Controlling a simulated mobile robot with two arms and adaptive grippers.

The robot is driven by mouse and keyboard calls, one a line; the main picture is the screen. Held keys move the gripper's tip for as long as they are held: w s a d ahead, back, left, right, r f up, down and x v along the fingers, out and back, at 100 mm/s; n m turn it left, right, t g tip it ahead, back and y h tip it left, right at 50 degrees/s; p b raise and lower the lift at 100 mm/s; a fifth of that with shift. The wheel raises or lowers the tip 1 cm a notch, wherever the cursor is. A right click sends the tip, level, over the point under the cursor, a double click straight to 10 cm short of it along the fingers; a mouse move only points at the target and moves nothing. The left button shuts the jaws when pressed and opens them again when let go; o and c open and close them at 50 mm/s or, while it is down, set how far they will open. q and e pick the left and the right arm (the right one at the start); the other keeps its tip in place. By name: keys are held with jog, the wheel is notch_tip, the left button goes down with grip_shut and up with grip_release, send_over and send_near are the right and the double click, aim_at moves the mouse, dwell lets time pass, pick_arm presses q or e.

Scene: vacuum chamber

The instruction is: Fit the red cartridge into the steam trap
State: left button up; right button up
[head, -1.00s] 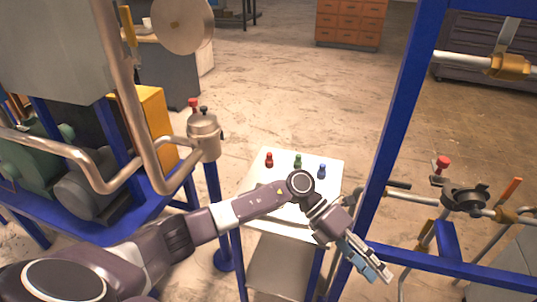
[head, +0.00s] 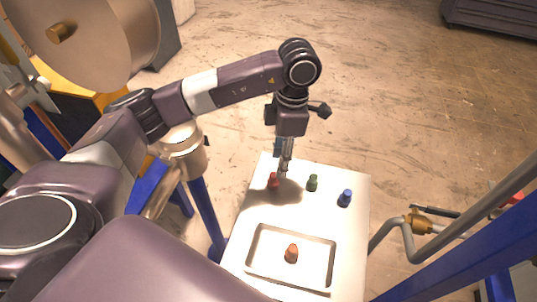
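The red cartridge (head: 273,181) stands upright near the far left corner of a white table. My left gripper (head: 284,170) points down at its right side, its fingers seen edge-on. I cannot tell whether they touch it or how far apart they are. A silver, pot-like body (head: 184,160), seemingly the steam trap, stands left of the table on a blue post. My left arm passes over it and hides its top. My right gripper is not in view.
A green cartridge (head: 312,183) and a blue one (head: 345,198) stand right of the red one. A shallow tray (head: 253,262) nearer me holds an orange-brown piece (head: 291,253). A large round disc (head: 85,40) is at upper left; blue frame bars (head: 450,250) and pipes are at right.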

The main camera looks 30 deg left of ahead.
aim_at(274, 175)
pick_arm(q)
jog(key=shift+w+a+r+y, duration=0.2)
jog(key=shift+a+y, duration=0.1)
jog(key=shift+a, duration=0.35)
jog(key=shift+s+d+f+p, duration=0.1)
jog(key=shift+s+f+p, duration=0.1)
jog(key=shift+f+p, duration=0.3)
jog(key=shift+s+f+p, duration=0.2)
jog(key=shift+f, duration=0.5)
jog(key=f+p, duration=0.1)
jog(key=f, duration=0.2)
jog(key=shift+s+f+p, duration=0.2)
jog(key=shift+f+p, duration=0.15)
jog(key=shift+p, duration=0.05)
jog(key=shift+f, duration=0.55)
grip_shut()
